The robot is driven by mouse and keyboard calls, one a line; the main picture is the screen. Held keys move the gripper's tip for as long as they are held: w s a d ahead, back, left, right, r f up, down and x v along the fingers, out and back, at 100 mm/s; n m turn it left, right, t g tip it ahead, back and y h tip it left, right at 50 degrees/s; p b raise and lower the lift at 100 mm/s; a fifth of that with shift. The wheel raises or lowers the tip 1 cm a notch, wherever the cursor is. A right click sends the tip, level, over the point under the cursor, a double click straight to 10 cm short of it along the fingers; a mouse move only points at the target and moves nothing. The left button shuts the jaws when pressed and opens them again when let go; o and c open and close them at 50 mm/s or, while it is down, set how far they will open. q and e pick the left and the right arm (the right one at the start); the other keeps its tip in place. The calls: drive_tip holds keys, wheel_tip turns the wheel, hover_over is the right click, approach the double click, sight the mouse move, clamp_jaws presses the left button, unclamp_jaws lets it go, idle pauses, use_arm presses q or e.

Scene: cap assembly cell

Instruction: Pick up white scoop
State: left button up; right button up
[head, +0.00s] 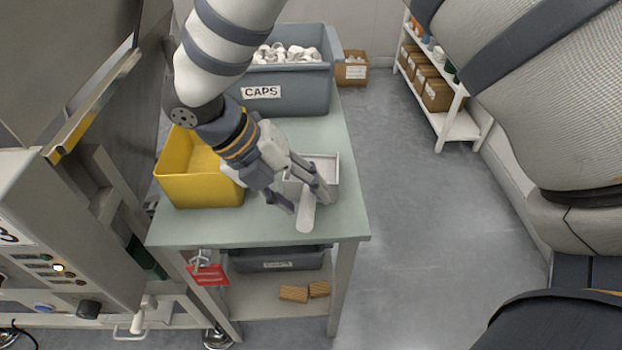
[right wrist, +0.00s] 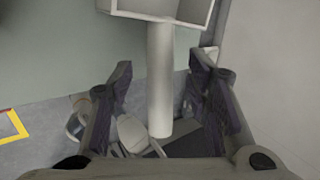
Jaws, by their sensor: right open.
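The white scoop (head: 306,216) lies on the pale green table (head: 345,215) near its front right, its square pan turned away and its round handle pointing to the front edge. In the right wrist view, the scoop's handle (right wrist: 160,85) runs between the two open fingers, with a visible gap on both sides, and part of its pan shows at the top. My right gripper (head: 302,198) is open and its fingers reach down around the handle. It hides part of the scoop in the head view. My left gripper is not in view.
A yellow bin (head: 200,192) stands at left on the table. A grey bin labelled CAPS (head: 290,97), holding white caps, stands behind. A machine (head: 60,235) is close on the left. A lower shelf (head: 255,298) holds a bin and brown blocks. Floor right of the table is clear.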

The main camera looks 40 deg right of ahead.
drive_tip(key=shift+x, duration=1.1)
drive_tip(key=shift+d, duration=0.1)
drive_tip(key=shift+f, duration=0.25)
drive_tip(key=shift+c, duration=0.4)
clamp_jaws()
